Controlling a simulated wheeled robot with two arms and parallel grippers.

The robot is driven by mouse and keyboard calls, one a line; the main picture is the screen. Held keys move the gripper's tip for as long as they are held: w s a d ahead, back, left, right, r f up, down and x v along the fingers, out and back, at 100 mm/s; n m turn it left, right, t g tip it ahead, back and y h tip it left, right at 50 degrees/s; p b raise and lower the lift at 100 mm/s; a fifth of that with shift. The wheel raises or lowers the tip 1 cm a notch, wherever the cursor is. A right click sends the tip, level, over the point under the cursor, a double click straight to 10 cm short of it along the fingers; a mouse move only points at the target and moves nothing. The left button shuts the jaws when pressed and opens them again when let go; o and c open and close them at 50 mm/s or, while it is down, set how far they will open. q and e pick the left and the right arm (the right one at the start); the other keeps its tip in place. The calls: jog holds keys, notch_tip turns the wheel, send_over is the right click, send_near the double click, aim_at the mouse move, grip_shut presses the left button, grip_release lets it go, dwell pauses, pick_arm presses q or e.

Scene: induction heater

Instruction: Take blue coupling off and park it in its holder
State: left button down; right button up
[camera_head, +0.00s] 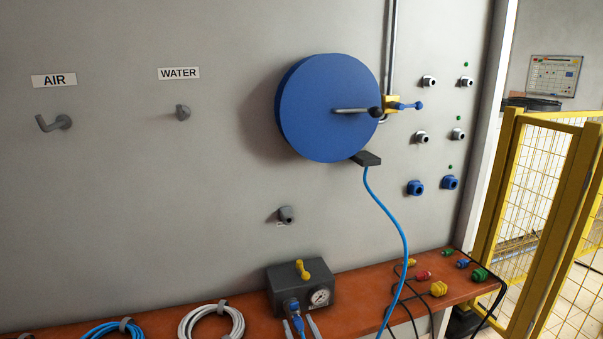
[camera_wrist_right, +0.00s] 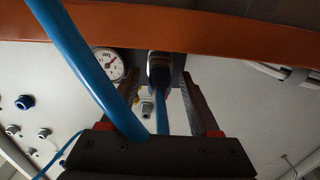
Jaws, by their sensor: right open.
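The blue coupling (camera_head: 292,305) sits on the front of a grey box (camera_head: 285,276) with a yellow lever (camera_head: 302,270) and a round gauge (camera_head: 319,297). In the right wrist view the coupling (camera_wrist_right: 158,68) shows with a blue hose (camera_wrist_right: 165,115) running from it. My right gripper (camera_head: 300,327) is open just in front of the coupling, its fingertips at the bottom edge of the head view. In the wrist view its fingers (camera_wrist_right: 163,92) stand either side of the hose, apart from it. I cannot tell which wall fitting is the coupling's holder. My left gripper is out of view.
A blue hose (camera_head: 401,235) hangs from the blue disc (camera_head: 325,108) and crosses close to my gripper in the wrist view (camera_wrist_right: 85,70). Grey pegs (camera_head: 183,112) (camera_head: 286,214) and a hook (camera_head: 55,123) stick out of the wall. Coiled hoses (camera_head: 212,325) and coloured connectors (camera_head: 438,289) are on the orange shelf (camera_head: 350,309).

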aim_at(301, 333)
dwell(1.0)
grip_shut()
dwell(1.2)
jog(key=shift+s, duration=0.15)
jog(key=shift+v, duration=2.85)
